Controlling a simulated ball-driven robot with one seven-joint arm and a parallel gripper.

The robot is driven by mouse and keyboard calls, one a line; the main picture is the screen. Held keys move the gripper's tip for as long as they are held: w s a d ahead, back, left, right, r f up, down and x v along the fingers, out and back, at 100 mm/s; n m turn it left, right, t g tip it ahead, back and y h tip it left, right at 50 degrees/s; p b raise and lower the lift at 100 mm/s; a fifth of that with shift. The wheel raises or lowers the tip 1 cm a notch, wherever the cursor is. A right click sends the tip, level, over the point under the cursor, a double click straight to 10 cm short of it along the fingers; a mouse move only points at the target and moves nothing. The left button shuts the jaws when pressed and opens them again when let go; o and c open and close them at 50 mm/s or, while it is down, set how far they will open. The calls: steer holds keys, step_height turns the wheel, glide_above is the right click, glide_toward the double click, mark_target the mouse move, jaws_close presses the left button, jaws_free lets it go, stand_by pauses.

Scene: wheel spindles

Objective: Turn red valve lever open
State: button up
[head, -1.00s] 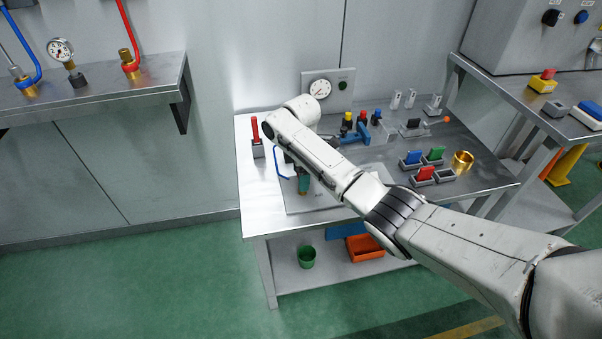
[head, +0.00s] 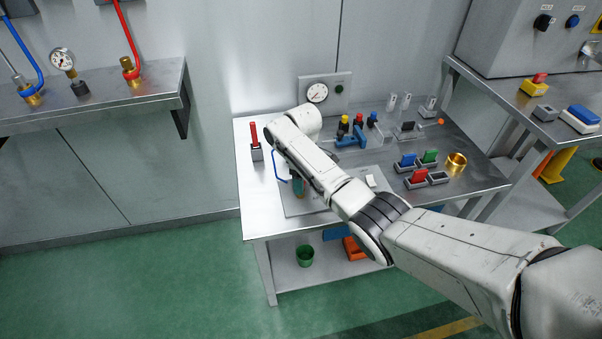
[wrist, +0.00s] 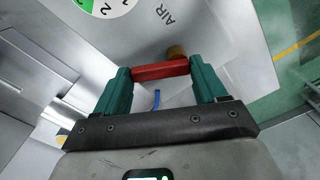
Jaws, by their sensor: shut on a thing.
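The red valve lever (wrist: 152,72) is a short red bar lying across the wrist view between my gripper's teal fingertips. My gripper (wrist: 160,74) is shut on this lever. In the head view my gripper (head: 298,187) is low over the grey plate on the table. The lever and most of the fingers are hidden there behind my arm.
A dial marked AIR (wrist: 100,8) lies close beyond the lever. A blue bent tube (head: 276,166) is left of my gripper. A red-handled upright switch (head: 254,136) stands at the table's left. Several coloured blocks (head: 419,176) stand to the right.

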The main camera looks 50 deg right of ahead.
mark_target(307, 194)
steer(key=m+p, duration=0.1)
steer(key=m, duration=0.1)
steer(key=s+m+p, duration=0.1)
steer(key=m, duration=0.2)
steer(key=shift+r+m, duration=0.15)
steer(key=shift+m, duration=0.15)
steer(key=m+p, duration=0.1)
steer(key=m, duration=0.2)
steer(key=s+m+p, duration=0.1)
steer(key=m, duration=0.2)
steer(key=shift+a, duration=0.1)
stand_by(0.3)
steer(key=o, duration=1)
steer(key=shift+o, duration=0.2)
step_height(307, 194, up, 11)
steer(key=shift+f+p, duration=0.2)
steer(key=shift+p, duration=0.1)
